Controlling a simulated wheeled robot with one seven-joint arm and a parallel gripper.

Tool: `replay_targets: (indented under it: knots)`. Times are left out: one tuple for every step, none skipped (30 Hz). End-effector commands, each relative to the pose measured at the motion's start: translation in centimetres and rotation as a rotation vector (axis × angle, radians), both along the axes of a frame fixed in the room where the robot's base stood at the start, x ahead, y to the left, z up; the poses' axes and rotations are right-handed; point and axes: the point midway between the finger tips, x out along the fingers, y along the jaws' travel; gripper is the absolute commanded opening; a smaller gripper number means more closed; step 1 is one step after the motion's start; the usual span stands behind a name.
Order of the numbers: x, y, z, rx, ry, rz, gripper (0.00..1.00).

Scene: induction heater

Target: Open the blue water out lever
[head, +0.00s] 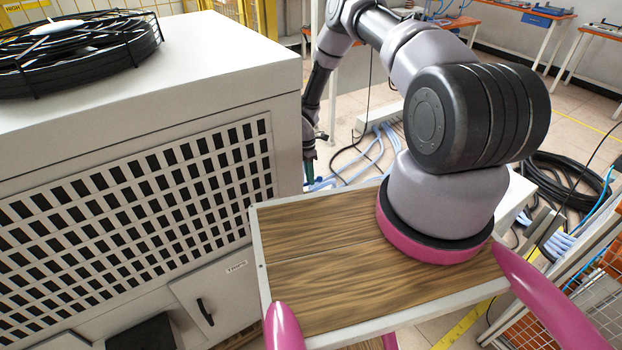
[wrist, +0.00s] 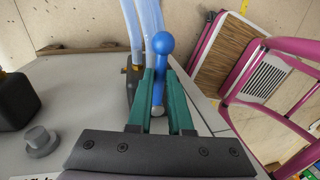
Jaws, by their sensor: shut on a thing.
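The blue water out lever (wrist: 163,44) shows in the wrist view as a rod with a round knob at its end. My gripper (wrist: 159,78) is shut on the lever's rod, one green finger on each side, with the knob standing past the fingertips. The lever's base is partly hidden between the fingers. In the head view my gripper (head: 308,168) is at the far side of the white cabinet, partly out of sight, and the lever cannot be made out there.
The white cabinet (head: 215,75) with a vented side and a black fan (head: 80,50) fills the left. Cables (head: 375,150) lie on the floor.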

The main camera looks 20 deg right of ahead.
Motion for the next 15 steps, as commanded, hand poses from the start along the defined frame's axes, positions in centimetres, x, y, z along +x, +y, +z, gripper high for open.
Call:
replay_targets:
  knots:
    - [0.22,-0.03,0.04,-0.001,-0.002,0.017,0.0]
    - [0.25,-0.01,0.03,0.0,-0.002,0.026,0.0]
    - [0.31,0.02,0.04,0.0,-0.002,0.036,0.0]
    - [0.35,0.04,0.04,-0.001,-0.002,0.044,0.0]
    - [0.37,0.05,0.04,-0.001,-0.002,0.05,0.0]
    - [0.41,0.06,0.04,0.0,-0.002,0.057,0.0]
    - [0.43,0.07,0.05,0.0,-0.002,0.061,0.0]
    - [0.46,0.07,0.05,-0.001,-0.002,0.065,0.0]
    - [0.48,0.09,0.05,-0.001,-0.002,0.069,0.0]
    - [0.49,0.09,0.04,-0.001,-0.002,0.071,0.0]
    - [0.5,0.09,0.05,0.0,-0.002,0.072,0.0]
    - [0.51,0.09,0.05,-0.001,-0.002,0.074,0.0]
    - [0.52,0.1,0.05,-0.001,-0.002,0.074,0.0]
    - [0.52,0.1,0.06,-0.001,-0.002,0.074,0.0]
    - [0.53,0.1,0.06,-0.001,-0.003,0.075,0.0]
